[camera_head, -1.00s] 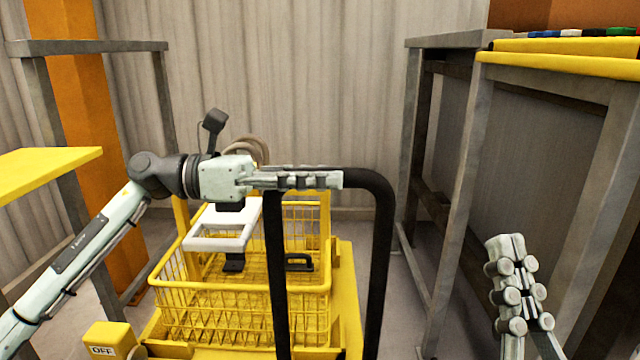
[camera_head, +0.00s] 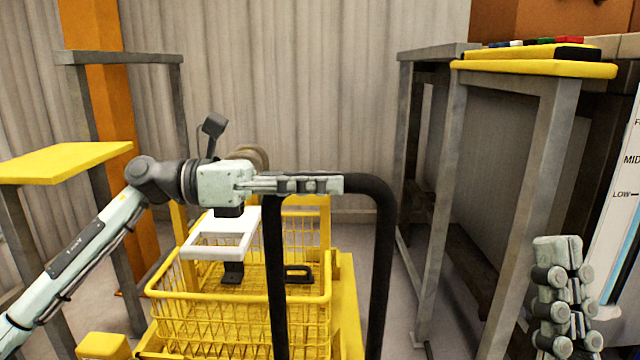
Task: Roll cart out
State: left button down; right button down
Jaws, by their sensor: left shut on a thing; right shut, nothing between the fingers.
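The yellow cart (camera_head: 346,300) stands in front of me with a yellow wire basket (camera_head: 240,294) on it. Its black hoop handle (camera_head: 381,250) rises at the near side. My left gripper (camera_head: 318,184) is shut on the upper left part of that handle, its fingers lying level across the bar. A white frame-like part (camera_head: 222,246) and a small black handle (camera_head: 298,272) show at the basket. My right gripper (camera_head: 566,262) is shut and empty, pointing up at the lower right, apart from the cart.
A grey-legged stand with a yellow top (camera_head: 530,66) is at right. Beside it is a panel marked MID and LOW (camera_head: 618,190). A yellow shelf (camera_head: 65,162) on grey legs and an orange post are at left. A grey corrugated wall (camera_head: 300,90) closes the back.

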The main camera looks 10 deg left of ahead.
pick_arm(q)
jog(key=c, duration=1.3)
grip_release()
jog(key=s+a, duration=0.2)
jog(key=a, duration=0.9)
jog(key=shift+s+a, duration=0.15)
jog(key=shift+a, duration=0.25)
jog(key=shift+s, duration=0.1)
